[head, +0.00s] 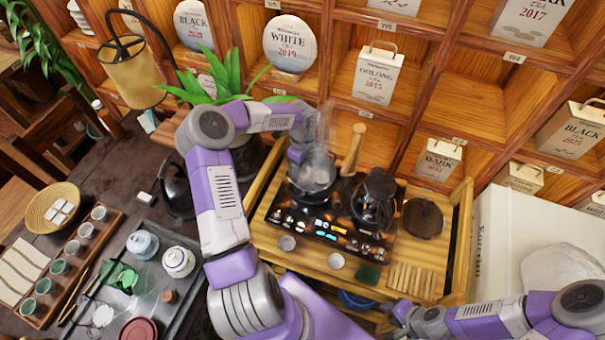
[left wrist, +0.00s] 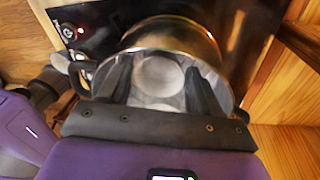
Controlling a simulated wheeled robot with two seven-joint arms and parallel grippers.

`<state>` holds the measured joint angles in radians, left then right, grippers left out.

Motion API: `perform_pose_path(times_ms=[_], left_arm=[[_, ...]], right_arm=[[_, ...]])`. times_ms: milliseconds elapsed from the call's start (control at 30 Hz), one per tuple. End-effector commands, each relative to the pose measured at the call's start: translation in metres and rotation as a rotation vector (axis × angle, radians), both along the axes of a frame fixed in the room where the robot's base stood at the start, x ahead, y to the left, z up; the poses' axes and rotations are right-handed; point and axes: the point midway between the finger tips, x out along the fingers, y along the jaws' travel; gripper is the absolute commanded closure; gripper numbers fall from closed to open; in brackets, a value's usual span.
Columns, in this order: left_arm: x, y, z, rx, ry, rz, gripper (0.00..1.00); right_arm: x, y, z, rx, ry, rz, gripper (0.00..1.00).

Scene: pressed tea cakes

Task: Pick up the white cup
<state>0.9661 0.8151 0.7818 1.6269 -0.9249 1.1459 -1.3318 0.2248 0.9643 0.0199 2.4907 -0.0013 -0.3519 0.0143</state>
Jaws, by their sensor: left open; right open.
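A round white cup (left wrist: 160,74) shows inside a shiny metal pot (left wrist: 181,30) in the left wrist view. A second pale rounded shape lies just below it, partly hidden. My left gripper (left wrist: 158,80) is open, with its two dark fingers reaching down into the pot on either side of the cup. Whether they touch the cup I cannot tell. In the head view the pot (head: 318,185) stands on a dark stove, under my left gripper (head: 301,157), with steam blurring it. My right gripper (head: 394,312) is open and empty at the lower right, small and partly hidden.
A black kettle (head: 372,205) stands right of the pot, and a wooden handle (head: 353,150) rises behind it. Two small cups (head: 288,243) (head: 336,260) stand in front of the stove. A tea tray (head: 185,250) is at left; shelves rise behind.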

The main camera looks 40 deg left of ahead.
Motion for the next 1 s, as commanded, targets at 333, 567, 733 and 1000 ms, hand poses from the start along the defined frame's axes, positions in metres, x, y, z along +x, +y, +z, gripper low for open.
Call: perform_pose_path(times_ms=[333,567,733,1000], left_arm=[[0.0,0.0,0.001,0.001,0.0,0.001,0.71],[0.0,0.0,0.001,0.001,-0.001,0.001,0.75],[0.001,0.001,0.017,0.004,-0.003,0.001,0.75],[0.001,0.001,0.072,0.005,-0.004,0.001,0.75]], right_arm=[[0.0,0.0,0.0,0.0,0.0,0.0,0.57],[0.0,0.0,0.0,0.0,0.0,0.0,0.57],[0.0,0.0,0.002,0.0,0.0,0.0,0.57],[0.0,0.0,0.007,0.0,0.0,0.0,0.57]])
